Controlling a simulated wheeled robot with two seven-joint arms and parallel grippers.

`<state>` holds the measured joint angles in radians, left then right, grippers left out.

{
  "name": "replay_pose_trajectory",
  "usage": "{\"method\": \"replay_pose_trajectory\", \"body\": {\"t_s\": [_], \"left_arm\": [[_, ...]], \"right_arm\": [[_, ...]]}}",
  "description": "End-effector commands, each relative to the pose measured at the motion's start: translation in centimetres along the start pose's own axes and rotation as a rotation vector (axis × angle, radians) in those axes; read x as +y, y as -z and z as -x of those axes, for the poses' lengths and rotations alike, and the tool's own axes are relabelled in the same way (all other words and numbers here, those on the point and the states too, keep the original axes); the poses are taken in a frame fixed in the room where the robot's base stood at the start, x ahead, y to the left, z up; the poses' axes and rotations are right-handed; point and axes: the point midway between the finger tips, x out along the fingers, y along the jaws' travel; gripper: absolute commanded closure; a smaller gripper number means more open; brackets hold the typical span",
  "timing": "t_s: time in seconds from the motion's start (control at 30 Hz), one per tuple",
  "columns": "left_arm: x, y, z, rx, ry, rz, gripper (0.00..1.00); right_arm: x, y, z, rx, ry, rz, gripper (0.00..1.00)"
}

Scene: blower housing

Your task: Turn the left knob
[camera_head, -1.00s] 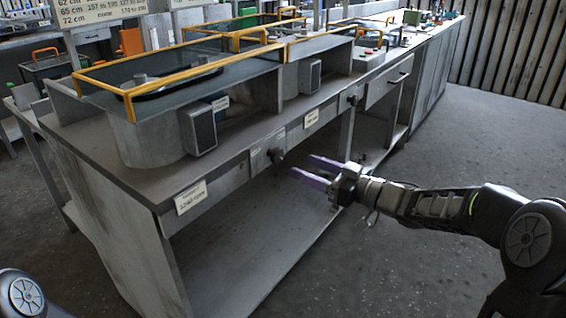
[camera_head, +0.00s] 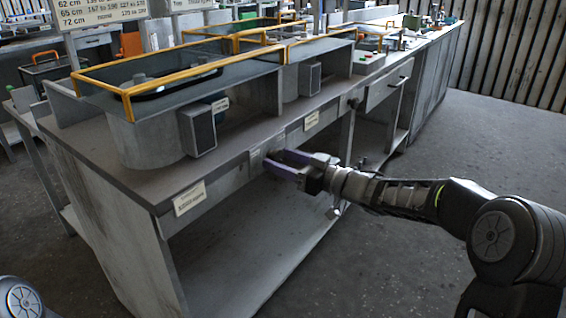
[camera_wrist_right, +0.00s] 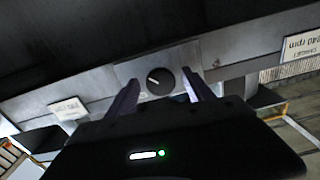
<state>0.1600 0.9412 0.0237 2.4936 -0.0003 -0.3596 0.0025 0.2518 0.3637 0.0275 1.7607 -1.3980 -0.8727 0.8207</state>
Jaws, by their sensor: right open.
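The left knob (camera_wrist_right: 160,81) is a round dark knob with a light pointer line on a grey panel. In the right wrist view it shows between the two finger tips. In the head view my right gripper hides it. My right gripper (camera_head: 277,162) is open, with its purple fingers pointing at the panel on the bench front. I cannot tell how far the fingers reach around the knob. Another dark knob (camera_head: 352,102) is further right on the bench front. My left gripper is out of view.
The bench (camera_head: 120,178) carries round housings with yellow-railed tops and dark boxes. A white label (camera_head: 190,197) is left of the panel and another label (camera_head: 311,120) is right of it. Below is an open shelf (camera_head: 225,255). The floor at right is clear.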

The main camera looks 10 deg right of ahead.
Motion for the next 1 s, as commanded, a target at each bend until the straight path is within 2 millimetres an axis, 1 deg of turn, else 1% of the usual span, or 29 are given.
{"method": "replay_pose_trajectory", "body": {"t_s": [0.23, 0.9, 0.97, 1.0], "left_arm": [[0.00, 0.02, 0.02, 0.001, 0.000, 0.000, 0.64], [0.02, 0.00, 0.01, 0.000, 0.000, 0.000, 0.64], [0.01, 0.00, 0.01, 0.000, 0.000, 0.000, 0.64], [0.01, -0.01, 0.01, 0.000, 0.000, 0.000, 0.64]], "right_arm": [[-0.01, 0.00, -0.05, 0.000, 0.000, 0.000, 0.40], [-0.01, -0.02, -0.02, 0.000, 0.000, 0.000, 0.95], [-0.01, -0.02, -0.02, -0.001, 0.000, 0.000, 1.00], [-0.01, -0.02, -0.02, -0.001, 0.000, 0.000, 1.00]]}}
